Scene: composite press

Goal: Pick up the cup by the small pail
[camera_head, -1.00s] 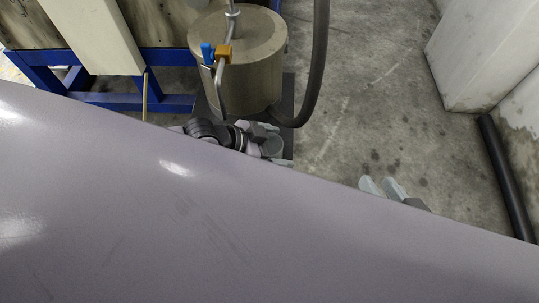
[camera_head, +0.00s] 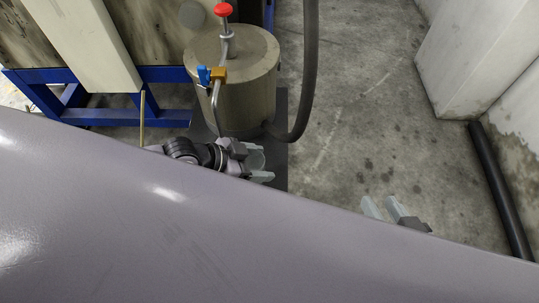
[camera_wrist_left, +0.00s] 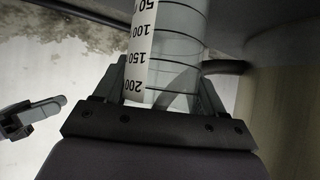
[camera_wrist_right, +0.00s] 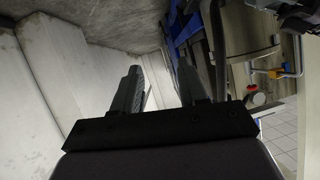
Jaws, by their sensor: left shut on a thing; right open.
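The cup (camera_head: 254,160) is clear, and my left gripper (camera_head: 252,162) is shut on it, just in front of the tank. In the left wrist view the cup (camera_wrist_left: 178,45) stands between the fingers, with a white scale strip marked 50 to 200. Its far end runs out of the frame. My right gripper (camera_head: 388,208) is open and empty, to the right over bare floor. Its open fingers also show in the right wrist view (camera_wrist_right: 158,68). I cannot make out a separate small pail.
A beige cylindrical tank (camera_head: 250,100) with a blue-and-orange valve (camera_head: 212,75) stands on a dark mat (camera_head: 278,165). A thick hose (camera_head: 310,60) curves beside it. A blue frame (camera_head: 110,112) is at left. Bare floor (camera_head: 370,110) lies right. My own smooth grey body hides the foreground.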

